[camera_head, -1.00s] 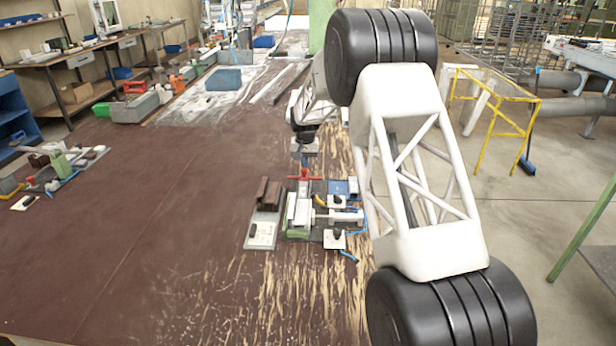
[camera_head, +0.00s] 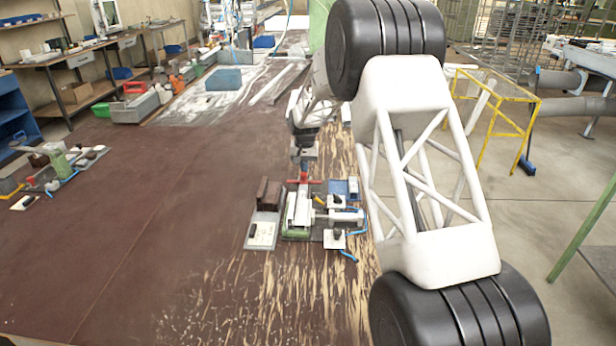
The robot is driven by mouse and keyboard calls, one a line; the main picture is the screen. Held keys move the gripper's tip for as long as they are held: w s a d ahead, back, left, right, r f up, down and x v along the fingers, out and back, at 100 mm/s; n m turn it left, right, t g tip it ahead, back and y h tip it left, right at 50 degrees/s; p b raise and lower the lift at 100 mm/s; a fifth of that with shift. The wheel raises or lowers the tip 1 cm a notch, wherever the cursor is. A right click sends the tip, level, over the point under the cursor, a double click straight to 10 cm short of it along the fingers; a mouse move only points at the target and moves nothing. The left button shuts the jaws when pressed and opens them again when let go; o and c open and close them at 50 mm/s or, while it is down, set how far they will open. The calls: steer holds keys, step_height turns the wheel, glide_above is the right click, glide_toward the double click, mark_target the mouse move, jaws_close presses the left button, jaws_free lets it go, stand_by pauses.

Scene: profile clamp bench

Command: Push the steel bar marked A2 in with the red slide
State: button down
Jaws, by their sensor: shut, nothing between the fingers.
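The clamp fixture (camera_head: 296,236) stands on the brown bench with the red slide (camera_head: 313,182) at its far end. A pale steel bar (camera_head: 303,209) lies lengthwise in the fixture, on the near side of the red slide. No A2 mark is readable at this size. My gripper (camera_head: 304,169) is shut and empty. It points down at the far side of the red slide, very close to it; whether they touch is too small to tell. Part of the slide's middle is hidden by the gripper.
A grey plate with dark brown blocks (camera_head: 269,193) stands just left of the fixture. A white plate with a black knob (camera_head: 334,239) and blue hoses lie at its right. Another fixture (camera_head: 58,162) is at the far left. The bench between is clear.

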mark_target(303, 190)
steer(key=shift+s, duration=4.55)
steer(key=shift+r, duration=0.1)
stand_by(0.5)
step_height(303, 190, up, 7)
steer(key=w, duration=0.1)
stand_by(1.0)
stand_by(0.3)
